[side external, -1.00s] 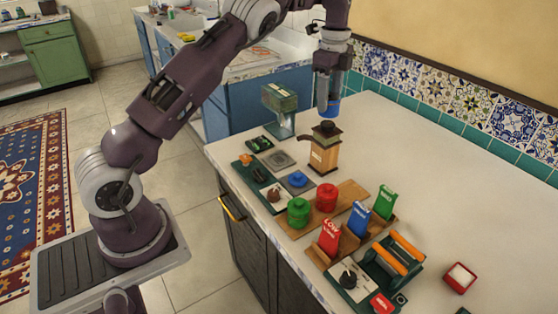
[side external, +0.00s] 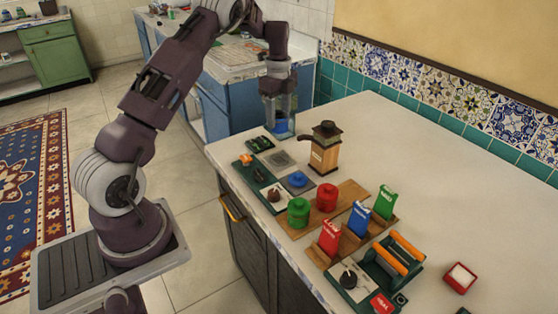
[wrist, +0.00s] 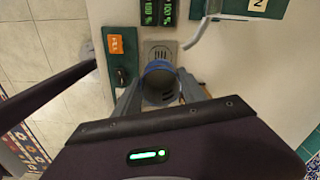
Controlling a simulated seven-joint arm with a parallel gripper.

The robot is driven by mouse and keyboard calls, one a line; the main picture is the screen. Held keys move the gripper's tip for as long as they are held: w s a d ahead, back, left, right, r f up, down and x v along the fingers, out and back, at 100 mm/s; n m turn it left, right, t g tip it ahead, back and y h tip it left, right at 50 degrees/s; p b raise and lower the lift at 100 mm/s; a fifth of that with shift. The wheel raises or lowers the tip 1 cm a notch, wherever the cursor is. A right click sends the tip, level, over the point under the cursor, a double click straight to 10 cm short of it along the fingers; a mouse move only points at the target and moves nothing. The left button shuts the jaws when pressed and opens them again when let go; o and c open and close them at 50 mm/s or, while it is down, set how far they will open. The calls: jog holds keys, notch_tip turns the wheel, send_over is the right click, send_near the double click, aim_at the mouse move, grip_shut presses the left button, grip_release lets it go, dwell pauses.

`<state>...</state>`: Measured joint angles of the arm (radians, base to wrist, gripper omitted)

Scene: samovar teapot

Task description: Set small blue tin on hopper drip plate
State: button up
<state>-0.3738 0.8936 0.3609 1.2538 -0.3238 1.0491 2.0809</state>
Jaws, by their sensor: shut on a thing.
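My gripper (side external: 280,114) is shut on the small blue tin (side external: 281,126), in front of the hopper in the side view. The wrist view shows the tin (wrist: 160,70) between the two fingers, its dark round end facing the camera. The grey slotted drip plate (wrist: 158,47) shows just beyond the tin, which covers part of it. In the side view the drip plate (side external: 278,160) lies on the counter, and the tin appears above it. The hopper is mostly hidden behind my gripper in the side view; a green part with a "2" label (wrist: 258,5) shows at the wrist view's top.
A wooden grinder (side external: 324,155) stands close right of the plate. Black displays (side external: 260,144) sit left of it. A round blue lid-like piece (side external: 297,179), green and red canisters (side external: 299,212) and several labelled packets are nearer. The counter's right side is largely clear.

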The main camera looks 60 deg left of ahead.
send_over(278, 160)
jog(key=f, duration=1.1)
jog(key=shift+w+f, duration=0.2)
jog(key=shift+f, duration=0.15)
jog(key=o, duration=1.4)
jog(key=shift+f, duration=0.1)
jog(key=shift+c, duration=0.2)
